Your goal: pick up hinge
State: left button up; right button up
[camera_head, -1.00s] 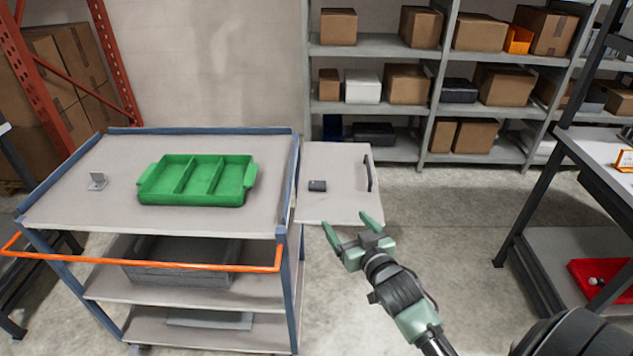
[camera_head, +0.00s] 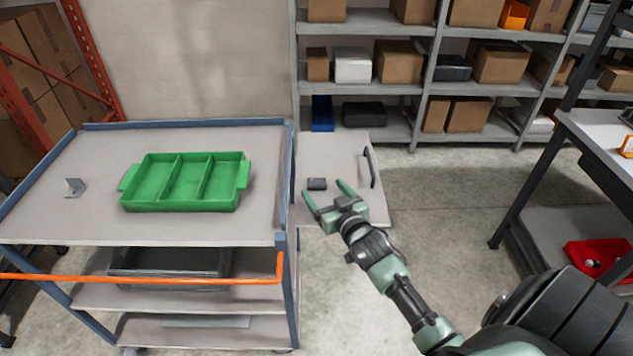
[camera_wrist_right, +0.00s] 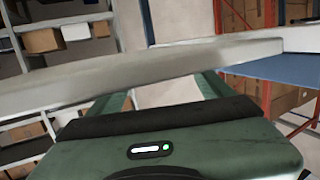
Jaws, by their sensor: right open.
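In the right wrist view the panel's pale edge (camera_wrist_right: 140,75) crosses just in front of the fingers; the dark piece does not show there. My left gripper is not in view.
A green divided tray (camera_head: 184,182) sits on the cart top (camera_head: 260,150), which has blue raised rims. An orange rail (camera_head: 140,281) runs along the cart's front. The panel has a dark handle (camera_head: 369,167). Shelves with boxes (camera_head: 400,62) stand behind; a workbench (camera_head: 600,135) is at right.

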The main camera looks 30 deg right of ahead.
aim_at(318, 184)
jog(key=x, duration=0.2)
jog(key=shift+w+f, duration=0.2)
jog(key=shift+w, duration=0.35)
jog(key=c, duration=1.6)
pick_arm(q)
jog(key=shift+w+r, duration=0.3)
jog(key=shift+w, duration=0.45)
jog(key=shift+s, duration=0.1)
